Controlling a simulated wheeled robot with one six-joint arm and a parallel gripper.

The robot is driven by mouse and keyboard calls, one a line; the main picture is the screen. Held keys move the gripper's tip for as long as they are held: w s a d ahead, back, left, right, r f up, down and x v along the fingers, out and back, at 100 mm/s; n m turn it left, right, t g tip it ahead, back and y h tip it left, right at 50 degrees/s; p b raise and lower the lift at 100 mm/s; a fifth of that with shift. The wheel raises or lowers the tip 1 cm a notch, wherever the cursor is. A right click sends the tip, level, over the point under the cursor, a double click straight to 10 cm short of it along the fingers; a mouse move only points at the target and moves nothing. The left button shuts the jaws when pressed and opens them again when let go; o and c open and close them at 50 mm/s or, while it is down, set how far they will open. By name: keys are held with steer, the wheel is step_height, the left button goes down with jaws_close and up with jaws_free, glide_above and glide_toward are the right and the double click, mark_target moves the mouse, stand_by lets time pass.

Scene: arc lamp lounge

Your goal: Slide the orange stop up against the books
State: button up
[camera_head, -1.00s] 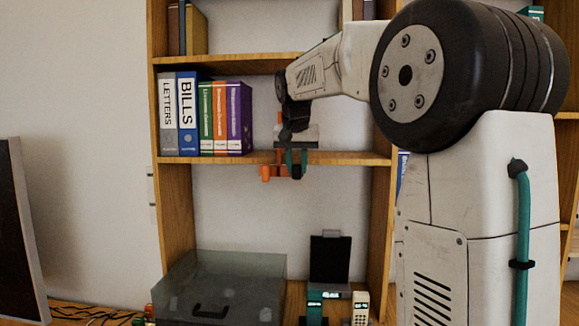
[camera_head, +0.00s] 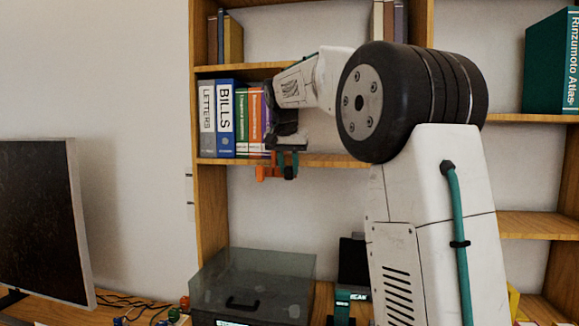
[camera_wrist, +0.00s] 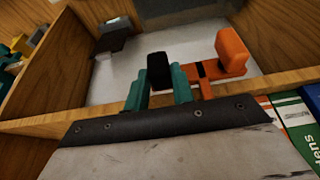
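The row of books (camera_head: 241,135) stands upright at the left of the middle shelf, with the purple one at its right end partly behind my arm. The orange stop (camera_head: 268,170) shows below the shelf's front edge, near the right end of the row; its upper part is hidden by my arm. In the wrist view the stop (camera_wrist: 232,52) reaches to the teal fingers of my gripper (camera_wrist: 160,88). The fingers sit close on both sides of a black piece that appears part of the stop. My gripper also shows in the head view (camera_head: 287,165). I cannot tell whether stop and books touch.
The shelf's front edge (camera_head: 330,160) is clear to the right of my gripper. Below stands a clear box (camera_head: 255,285) with a black handle. A dark screen (camera_head: 40,220) is at the left. A teal atlas (camera_head: 550,65) stands on the right shelf.

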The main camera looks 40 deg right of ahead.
steer(key=o, duration=0.4)
steer(key=shift+c, duration=0.2)
steer(key=v, duration=0.7)
steer(key=shift+r, duration=0.35)
steer(key=shift+a, duration=0.1)
steer(key=s+a+f+n+g+y, duration=0.1)
steer(key=s+a+f+n, duration=0.1)
steer(key=s+a+f, duration=0.3)
steer(key=s+a+f+n, duration=0.1)
steer(key=s+f+n, duration=0.15)
steer(key=f, duration=0.35)
steer(key=s+a+f+n, duration=0.1)
steer(key=s+a+f, duration=0.4)
steer(key=s, duration=0.4)
steer(key=s+a+f+n+y, duration=0.1)
steer(key=s+a+f, duration=0.4)
steer(key=s, duration=0.5)
steer(key=s+a+f+n+y, duration=0.1)
steer(key=s+a+f+n, duration=0.2)
steer(key=s+a+f, duration=0.2)
steer(key=s+f, duration=0.2)
steer(key=s, duration=0.2)
steer(key=shift+s+a+f+g, duration=0.2)
steer(key=shift+s+f+g, duration=0.05)
steer(key=shift+f+g, duration=0.05)
